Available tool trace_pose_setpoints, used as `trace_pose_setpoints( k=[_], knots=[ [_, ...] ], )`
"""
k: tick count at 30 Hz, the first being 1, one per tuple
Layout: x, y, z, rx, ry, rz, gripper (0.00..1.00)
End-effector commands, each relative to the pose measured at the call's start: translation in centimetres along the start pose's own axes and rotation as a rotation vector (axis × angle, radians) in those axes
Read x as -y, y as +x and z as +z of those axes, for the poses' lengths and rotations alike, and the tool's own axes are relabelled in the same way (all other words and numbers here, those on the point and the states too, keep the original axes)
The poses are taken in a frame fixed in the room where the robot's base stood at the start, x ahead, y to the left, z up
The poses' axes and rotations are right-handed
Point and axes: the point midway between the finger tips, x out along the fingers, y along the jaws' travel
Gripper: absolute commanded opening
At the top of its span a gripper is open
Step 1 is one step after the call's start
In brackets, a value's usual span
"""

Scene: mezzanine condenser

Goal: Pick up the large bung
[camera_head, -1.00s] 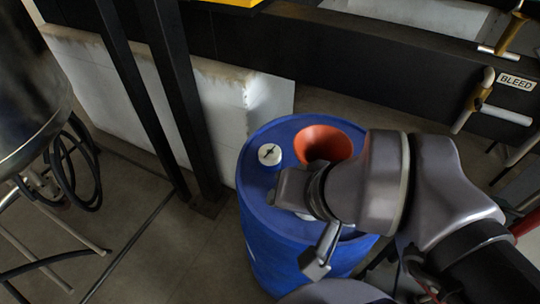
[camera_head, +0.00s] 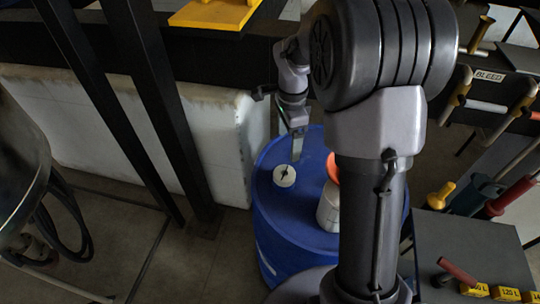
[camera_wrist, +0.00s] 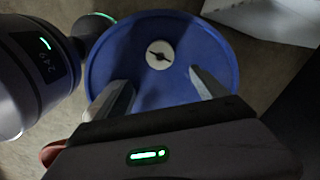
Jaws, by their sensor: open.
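The large bung (camera_head: 285,175) is a round white cap with a dark raised grip across its top. It sits on top of the blue drum (camera_head: 268,205), left of centre in the head view. In the wrist view the bung (camera_wrist: 160,54) lies ahead of my gripper (camera_wrist: 160,83), roughly midway between the lines of the two fingers. The fingers are apart with nothing between them, over the blue drum top (camera_wrist: 150,95). In the head view my gripper (camera_head: 297,148) points down just behind the bung, apart from it as far as I can tell.
An orange funnel (camera_head: 332,168) and a whitish container (camera_head: 328,208) stand on the drum, partly hidden by my arm. A pale block (camera_head: 225,140) and dark posts (camera_head: 165,95) stand left of the drum. A grey bench (camera_head: 465,245) with tools is at right.

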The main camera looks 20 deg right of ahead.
Motion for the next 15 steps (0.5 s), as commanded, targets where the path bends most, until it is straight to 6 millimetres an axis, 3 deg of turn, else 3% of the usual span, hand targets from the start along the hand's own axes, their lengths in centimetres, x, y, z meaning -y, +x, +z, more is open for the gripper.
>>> trace_pose_setpoints(
  k=[1,6,15],
  knots=[
    [-0.1,2.3,0.0,0.000,-0.001,0.004,0.82],
    [-0.1,7.3,0.1,0.001,-0.003,0.002,0.82],
    [0.0,10.8,0.2,0.001,-0.004,0.000,0.82]
  ],
)
